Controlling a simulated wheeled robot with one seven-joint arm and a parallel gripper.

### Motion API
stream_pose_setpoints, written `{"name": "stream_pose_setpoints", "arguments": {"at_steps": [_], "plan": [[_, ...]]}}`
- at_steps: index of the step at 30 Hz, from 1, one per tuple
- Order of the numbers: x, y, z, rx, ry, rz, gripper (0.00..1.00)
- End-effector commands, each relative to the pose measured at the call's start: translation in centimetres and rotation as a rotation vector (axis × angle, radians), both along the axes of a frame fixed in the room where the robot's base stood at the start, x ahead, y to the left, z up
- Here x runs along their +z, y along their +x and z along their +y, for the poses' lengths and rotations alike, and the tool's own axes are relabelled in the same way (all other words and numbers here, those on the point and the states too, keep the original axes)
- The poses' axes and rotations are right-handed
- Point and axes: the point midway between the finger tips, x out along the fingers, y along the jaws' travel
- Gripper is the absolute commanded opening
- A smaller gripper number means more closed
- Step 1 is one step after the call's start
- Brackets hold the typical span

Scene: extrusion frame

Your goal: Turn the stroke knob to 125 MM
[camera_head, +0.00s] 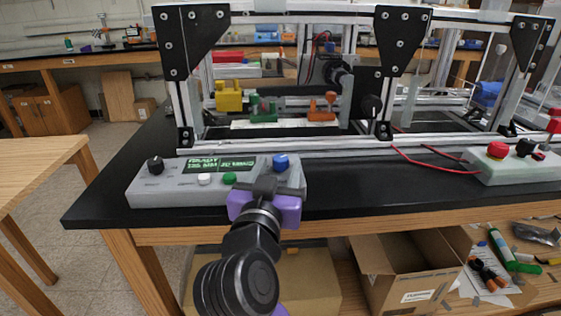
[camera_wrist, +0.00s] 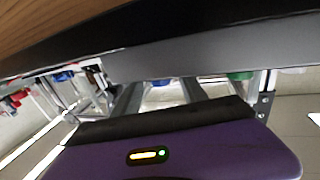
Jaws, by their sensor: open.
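A grey control box (camera_head: 165,190) sits at the front left of the black bench. It has a black knob (camera_head: 155,165) at its left end and a blue knob (camera_head: 281,162) at its right end. Their labels are too small to read, so I cannot tell which is the stroke knob. Between them is a green-lit display (camera_head: 220,164); its top line seems to read READY and its lower line is unclear. My purple gripper (camera_head: 265,187) is open and empty at the box's right front, below the blue knob. The wrist view shows its dark fingers (camera_wrist: 165,122) and no clear knob.
White (camera_head: 204,179) and green (camera_head: 229,178) buttons sit on the box's front. An extrusion frame (camera_head: 290,146) stands behind it. A second box with a red button (camera_head: 496,150) is at the right, with red wires running to it. An open cardboard box (camera_head: 405,270) is below the bench.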

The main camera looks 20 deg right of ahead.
Motion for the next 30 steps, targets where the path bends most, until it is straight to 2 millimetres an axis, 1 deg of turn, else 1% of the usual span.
{"name": "stream_pose_setpoints", "arguments": {"at_steps": [1,4,6,10,14,26,28,30], "plan": [[0.0,-0.8,0.7,0.004,-0.001,-0.001,0.50],[0.0,-2.1,1.4,0.002,0.000,0.000,0.50],[0.0,-2.8,2.0,0.004,0.000,0.000,0.50],[0.0,-3.8,2.5,0.000,0.001,0.000,0.50],[0.0,-4.0,2.6,0.000,0.001,0.000,0.50],[0.0,-4.0,2.6,0.000,-0.001,0.002,0.50],[0.2,-3.9,2.8,0.007,-0.021,0.003,0.50],[0.7,-3.6,3.4,0.035,-0.050,-0.006,0.50]]}}
